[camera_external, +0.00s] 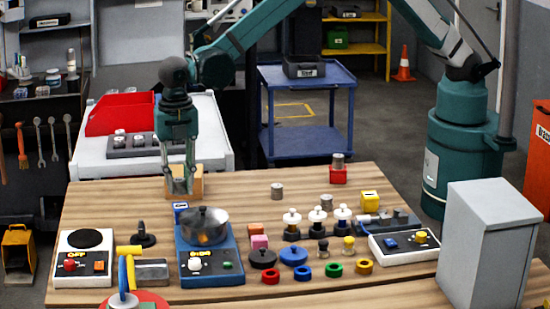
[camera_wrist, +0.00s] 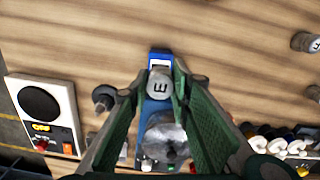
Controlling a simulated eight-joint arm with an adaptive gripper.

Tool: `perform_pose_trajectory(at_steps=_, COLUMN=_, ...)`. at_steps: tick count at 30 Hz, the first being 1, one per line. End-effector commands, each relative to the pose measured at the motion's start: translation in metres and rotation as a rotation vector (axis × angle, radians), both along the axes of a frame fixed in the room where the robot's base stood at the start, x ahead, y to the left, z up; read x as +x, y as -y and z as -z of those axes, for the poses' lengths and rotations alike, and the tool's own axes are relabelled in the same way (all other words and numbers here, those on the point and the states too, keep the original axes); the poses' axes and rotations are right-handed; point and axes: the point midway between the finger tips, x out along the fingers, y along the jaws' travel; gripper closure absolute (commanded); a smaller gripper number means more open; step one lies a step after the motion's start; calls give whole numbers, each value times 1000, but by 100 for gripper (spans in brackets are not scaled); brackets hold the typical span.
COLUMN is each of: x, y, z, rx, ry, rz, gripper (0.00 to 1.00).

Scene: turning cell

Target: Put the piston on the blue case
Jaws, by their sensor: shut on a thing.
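My gripper (camera_external: 181,189) is at the left of the wooden table, pointing down, its fingers shut on a grey metal piston (camera_wrist: 160,84). The piston's round top, with a dark mark, shows between the fingertips in the wrist view. In the external view the fingers partly hide it. The blue case (camera_external: 180,206) with a white label stands below the fingertips, behind the pot. It also shows in the wrist view (camera_wrist: 160,55), partly covered by the piston. The piston appears above the case; I cannot tell whether they touch.
A steel pot (camera_external: 204,222) on a blue cooker stands close in front. Another grey piston (camera_external: 277,191) stands to the right, and one is on a red case (camera_external: 338,175). A yellow case (camera_external: 370,199) is farther right. A tan block (camera_external: 197,181) is behind the fingers.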

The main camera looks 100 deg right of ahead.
Motion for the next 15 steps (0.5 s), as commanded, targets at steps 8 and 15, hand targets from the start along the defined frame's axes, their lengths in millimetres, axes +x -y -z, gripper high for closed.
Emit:
perform_pose_trajectory(at_steps=8, x=0, y=0, z=27, rx=0, ry=0, rz=0, gripper=92)
perform_pose_trajectory(at_steps=15, x=0, y=0, z=33, rx=0, ry=0, rz=0, gripper=92)
